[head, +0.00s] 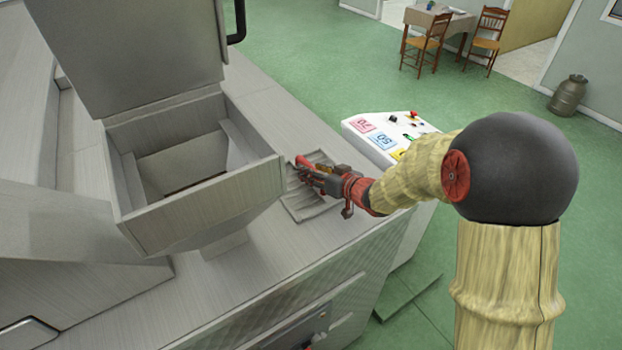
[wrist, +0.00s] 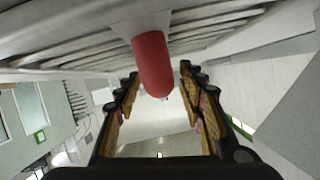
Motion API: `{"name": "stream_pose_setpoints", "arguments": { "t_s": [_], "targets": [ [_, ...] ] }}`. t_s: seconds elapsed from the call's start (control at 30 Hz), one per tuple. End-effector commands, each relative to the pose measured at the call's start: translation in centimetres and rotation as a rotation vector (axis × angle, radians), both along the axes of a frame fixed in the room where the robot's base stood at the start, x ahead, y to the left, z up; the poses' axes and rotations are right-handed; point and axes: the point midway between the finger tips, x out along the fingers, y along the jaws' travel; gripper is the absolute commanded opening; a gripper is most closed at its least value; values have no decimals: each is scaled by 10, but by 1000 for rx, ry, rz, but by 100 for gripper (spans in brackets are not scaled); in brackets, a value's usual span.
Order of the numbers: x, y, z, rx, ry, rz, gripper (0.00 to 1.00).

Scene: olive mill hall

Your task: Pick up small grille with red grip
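The small grille (head: 315,208) is a grey slatted panel on the flat metal top, right of the open hopper. Its red grip (head: 301,160) shows by my gripper's tips in the head view. In the wrist view the grille's slats (wrist: 80,57) run across the top, and the rounded red grip (wrist: 153,65) points down from them. My gripper (head: 312,174) reaches in from the right over the grille. In the wrist view my gripper (wrist: 160,82) has its fingers spread, one on each side of the grip, with gaps visible. Part of the grille is hidden behind my gripper in the head view.
A metal hopper (head: 205,215) with a raised lid (head: 130,50) stands close on the left. A white control panel (head: 385,135) with coloured labels is behind my forearm. A table (head: 440,22) with chairs and a metal can (head: 568,95) stand far off on green floor.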

Motion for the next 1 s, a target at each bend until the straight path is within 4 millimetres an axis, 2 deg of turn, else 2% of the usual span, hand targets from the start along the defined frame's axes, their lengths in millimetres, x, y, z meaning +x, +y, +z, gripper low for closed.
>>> {"name": "stream_pose_setpoints", "arguments": {
  "t_s": [0.1,0.77,1.0],
  "targets": [
    [0,0,0,0,0,0,39],
    [0,0,0,-1,1,0,1],
    [0,0,0,-1,1,0,0]
  ]
}}
